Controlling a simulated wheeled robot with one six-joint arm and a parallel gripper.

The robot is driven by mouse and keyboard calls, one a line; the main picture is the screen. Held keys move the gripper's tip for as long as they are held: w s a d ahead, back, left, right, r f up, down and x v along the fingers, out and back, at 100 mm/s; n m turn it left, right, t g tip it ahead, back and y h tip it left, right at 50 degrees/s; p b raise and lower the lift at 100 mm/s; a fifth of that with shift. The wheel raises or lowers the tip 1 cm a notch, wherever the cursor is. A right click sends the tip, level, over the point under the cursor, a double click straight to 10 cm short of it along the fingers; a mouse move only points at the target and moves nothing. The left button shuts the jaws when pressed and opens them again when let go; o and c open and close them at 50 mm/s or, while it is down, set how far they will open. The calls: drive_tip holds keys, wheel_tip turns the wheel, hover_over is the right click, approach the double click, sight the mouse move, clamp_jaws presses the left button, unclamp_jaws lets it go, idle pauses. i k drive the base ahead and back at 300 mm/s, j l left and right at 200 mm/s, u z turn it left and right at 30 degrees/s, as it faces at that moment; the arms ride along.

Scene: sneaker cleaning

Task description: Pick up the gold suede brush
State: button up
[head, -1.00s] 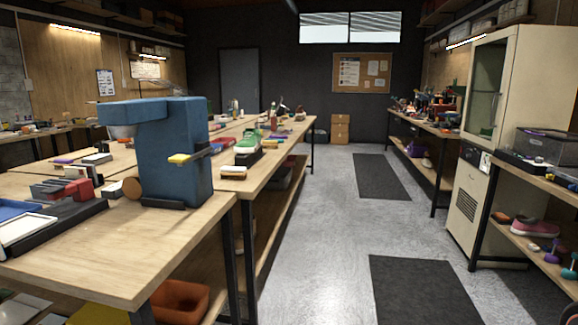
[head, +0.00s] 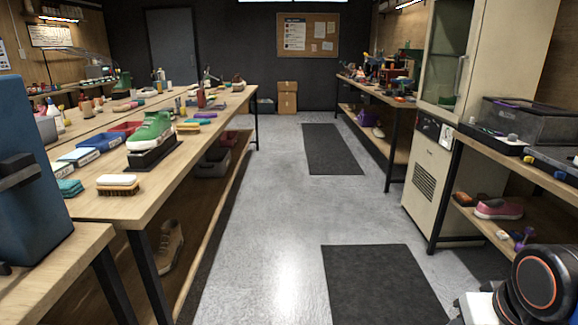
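I cannot tell for sure which thing is the gold suede brush. A small yellow brush-like block (head: 188,128) lies on the long workbench (head: 150,208), just right of a green sneaker (head: 151,131) on a black stand. A black, orange-ringed joint of my arm shows at the lower right; my gripper is out of view.
A blue machine (head: 30,165) stands at the left edge on the near table. The grey floor aisle (head: 265,215) is open, with flat dark mats (head: 383,283). A cream cabinet (head: 425,170) and shelved benches line the right side.

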sight(182, 128)
drive_tip(key=i+u, duration=0.15)
drive_tip(key=i, duration=0.3)
drive_tip(key=i+l+u, duration=0.1)
drive_tip(key=i, duration=0.4)
drive_tip(key=i+l+u, duration=0.15)
drive_tip(key=i, duration=0.3)
